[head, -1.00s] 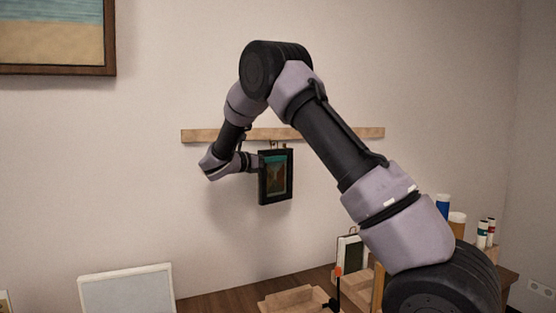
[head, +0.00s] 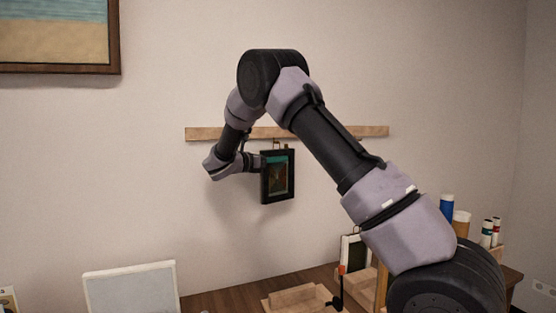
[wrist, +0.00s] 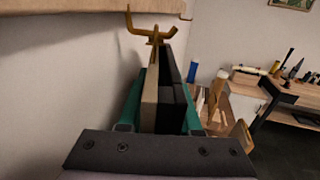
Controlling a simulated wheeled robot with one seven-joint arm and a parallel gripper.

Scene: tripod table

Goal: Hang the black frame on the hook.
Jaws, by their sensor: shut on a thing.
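The black frame (head: 278,176) with a dark green picture hangs upright from my gripper (head: 257,162), just in front of the wall and below the wooden rail (head: 215,133). In the wrist view my gripper (wrist: 161,88) has green fingers shut on both sides of the black frame (wrist: 174,98), whose pale back faces the wall. A brass hook (wrist: 150,30) with upturned prongs sits under the rail, at the frame's top end. Small hook parts show above the frame in the head view. I cannot tell whether the frame's hanger touches or sits on the hook.
A wooden table (head: 225,300) below holds a wooden tray (head: 300,298), another frame (head: 352,252) and several bottles (head: 486,233). A white-edged panel (head: 130,288) stands at lower left. A large picture (head: 60,35) hangs at upper left. The wall left of my gripper is clear.

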